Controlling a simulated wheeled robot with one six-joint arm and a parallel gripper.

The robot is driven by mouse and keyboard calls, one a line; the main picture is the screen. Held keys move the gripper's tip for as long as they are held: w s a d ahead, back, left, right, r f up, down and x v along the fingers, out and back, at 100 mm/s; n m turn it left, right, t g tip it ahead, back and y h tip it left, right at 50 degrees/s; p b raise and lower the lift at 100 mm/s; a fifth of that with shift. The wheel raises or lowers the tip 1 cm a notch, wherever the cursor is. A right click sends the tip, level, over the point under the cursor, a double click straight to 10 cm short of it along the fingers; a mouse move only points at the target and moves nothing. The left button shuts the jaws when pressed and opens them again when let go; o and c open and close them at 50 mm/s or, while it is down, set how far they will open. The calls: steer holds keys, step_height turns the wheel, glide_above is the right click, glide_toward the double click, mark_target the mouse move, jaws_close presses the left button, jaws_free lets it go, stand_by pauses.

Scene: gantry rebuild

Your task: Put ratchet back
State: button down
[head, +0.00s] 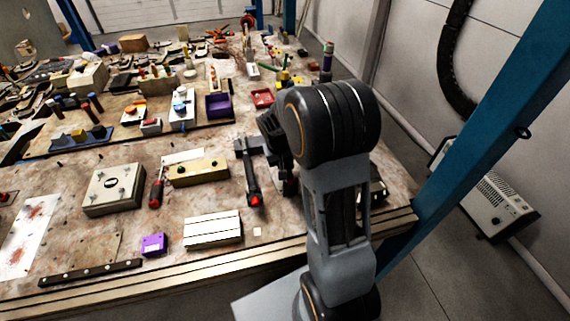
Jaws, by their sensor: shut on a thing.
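My arm reaches over the right front part of the workbench (330,238). My gripper (284,184) points down near the bench top, largely hidden behind my arm, so its fingertips do not show clearly. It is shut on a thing. A long dark tool with a wider upper end and a red patch near its lower end, which looks like the ratchet (250,178), shows just left of my wrist. The contact between it and the fingers is hidden. I cannot tell whether it touches the bench.
Left of the tool are a tan block (199,172), a red-handled screwdriver (156,188), a metal box (113,190), a pale ribbed block (213,229) and a purple cube (154,244). Purple (218,105) and red bins (262,98) stand behind. A blue post (480,160) rises at right.

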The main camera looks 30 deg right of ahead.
steer(key=shift+f, duration=0.15)
steer(key=c, duration=0.8)
jaws_free()
steer(key=a+r, duration=0.1)
steer(key=r, duration=0.3)
steer(key=a+r, duration=0.1)
steer(key=r, duration=0.8)
steer(key=shift+a+r, duration=0.3)
steer(key=shift+a, duration=0.1)
